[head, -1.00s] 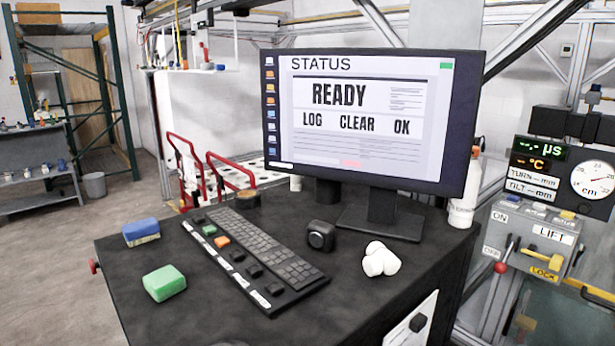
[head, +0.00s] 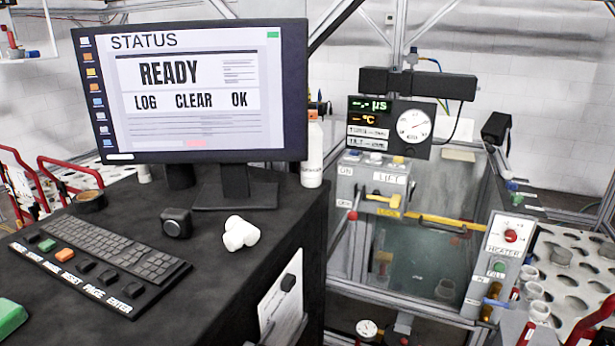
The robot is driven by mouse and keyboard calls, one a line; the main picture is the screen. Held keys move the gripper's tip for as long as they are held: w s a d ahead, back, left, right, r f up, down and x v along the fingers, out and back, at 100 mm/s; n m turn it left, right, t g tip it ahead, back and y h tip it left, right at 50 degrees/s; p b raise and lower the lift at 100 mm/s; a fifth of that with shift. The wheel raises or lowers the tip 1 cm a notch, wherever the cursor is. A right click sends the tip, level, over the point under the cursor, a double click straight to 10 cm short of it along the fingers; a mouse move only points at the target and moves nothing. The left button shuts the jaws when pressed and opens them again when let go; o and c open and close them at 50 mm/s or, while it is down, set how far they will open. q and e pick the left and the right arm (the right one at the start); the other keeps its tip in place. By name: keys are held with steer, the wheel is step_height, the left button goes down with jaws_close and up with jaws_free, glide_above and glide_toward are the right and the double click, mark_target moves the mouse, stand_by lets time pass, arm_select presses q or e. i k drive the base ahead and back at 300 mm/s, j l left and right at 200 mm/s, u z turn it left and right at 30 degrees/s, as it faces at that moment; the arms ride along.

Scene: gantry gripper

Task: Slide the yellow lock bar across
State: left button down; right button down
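A yellow bar (head: 437,222) runs rightward from the grey control box (head: 372,184) across the top of a glass-fronted tank. A yellow label that appears to read LOCK (head: 388,212) is on the box's lower edge, near the bar's left end. A smaller yellow handle (head: 384,200) sits above that label. I cannot tell for certain which yellow piece is the lock bar. The box also has ON and LIFT labels and a red-knobbed lever (head: 353,214). Neither of my grippers is in view.
A black desk (head: 210,270) with a monitor (head: 195,90), keyboard (head: 95,255) and white bottle (head: 312,155) stands left of the tank. A heater panel (head: 509,236) and a perforated rack (head: 575,265) stand to the right. A gauge and display panel (head: 390,128) stands above the box.

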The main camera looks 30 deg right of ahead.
mark_target(395, 202)
steer(key=z, duration=1.35)
